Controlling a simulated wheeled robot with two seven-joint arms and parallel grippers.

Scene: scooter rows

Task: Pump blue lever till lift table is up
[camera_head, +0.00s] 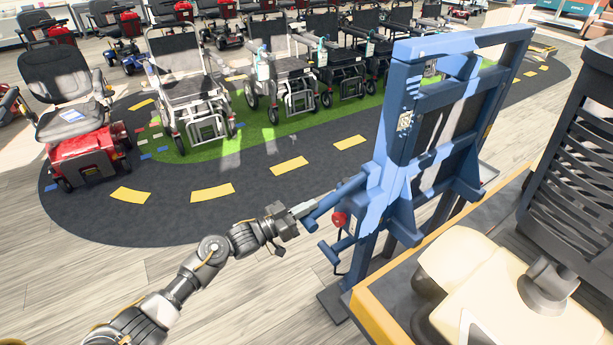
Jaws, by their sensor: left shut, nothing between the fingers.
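The blue lever (325,203) sticks out to the left from the lower part of the tall blue frame (400,120) of the lift table. My left gripper (303,209) is shut and empty, with its fingertips right at the lever's free end. I cannot tell whether they touch it. A second, lower blue bar (337,250) and a red knob (339,218) sit just below the lever. The lift table's platform shows its yellow edge (377,318) at the lower right. My right gripper is out of view.
A beige scooter (490,280) with a black slatted seat (580,170) stands on the platform. A red scooter (85,155) and several wheelchairs stand on the track behind. Wooden floor (130,268) around my left arm is clear.

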